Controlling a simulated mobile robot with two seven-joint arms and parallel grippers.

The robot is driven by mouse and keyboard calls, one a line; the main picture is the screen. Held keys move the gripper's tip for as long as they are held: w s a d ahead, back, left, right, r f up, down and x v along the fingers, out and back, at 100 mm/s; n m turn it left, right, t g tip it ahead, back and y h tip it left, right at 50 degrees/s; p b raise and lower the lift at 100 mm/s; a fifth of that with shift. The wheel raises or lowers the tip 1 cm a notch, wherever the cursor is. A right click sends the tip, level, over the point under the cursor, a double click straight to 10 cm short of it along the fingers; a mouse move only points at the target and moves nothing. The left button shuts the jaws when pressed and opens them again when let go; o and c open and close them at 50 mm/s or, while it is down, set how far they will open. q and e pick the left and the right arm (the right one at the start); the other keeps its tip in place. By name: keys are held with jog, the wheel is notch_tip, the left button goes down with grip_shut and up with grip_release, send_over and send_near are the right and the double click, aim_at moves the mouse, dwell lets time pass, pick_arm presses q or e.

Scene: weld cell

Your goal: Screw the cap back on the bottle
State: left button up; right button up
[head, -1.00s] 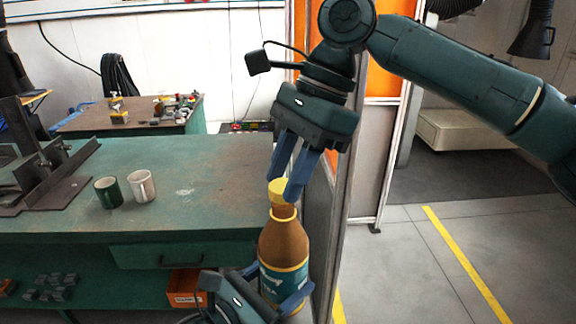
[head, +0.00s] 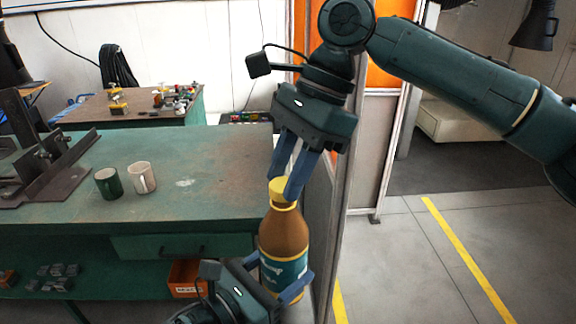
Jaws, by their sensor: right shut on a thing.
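The brown bottle (head: 284,232) with a teal label stands upright at the lower centre. My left gripper (head: 280,275) comes from below left, with its blue fingers around the bottle's lower part at the label, shut on it. The yellow cap (head: 278,188) is at the top of the bottle, in line with the neck. My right gripper (head: 283,190) reaches down from above and is shut on the cap. The fingers partly hide the cap, so I cannot tell how far it sits on the thread.
An orange bin (head: 184,278) sits below. A post stands close behind the bottle. The floor at the right is clear.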

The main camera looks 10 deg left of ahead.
jog(key=shift+f, duration=0.25)
pick_arm(q)
jog(key=c, duration=0.4)
pick_arm(e)
jog(key=m, duration=0.2)
jog(key=m+t, duration=0.1)
jog(key=m, duration=0.1)
jog(key=shift+s+d+t+y, duration=0.1)
jog(key=shift+s+t+y, duration=0.05)
jog(key=shift+t+y, duration=0.15)
jog(key=shift+m+t, duration=0.5)
jog(key=shift+m, duration=0.8)
jog(key=o, duration=0.9)
pick_arm(q)
jog(key=shift+r, duration=0.1)
pick_arm(e)
jog(key=shift+s+r, duration=0.1)
jog(key=shift+r, duration=2.15)
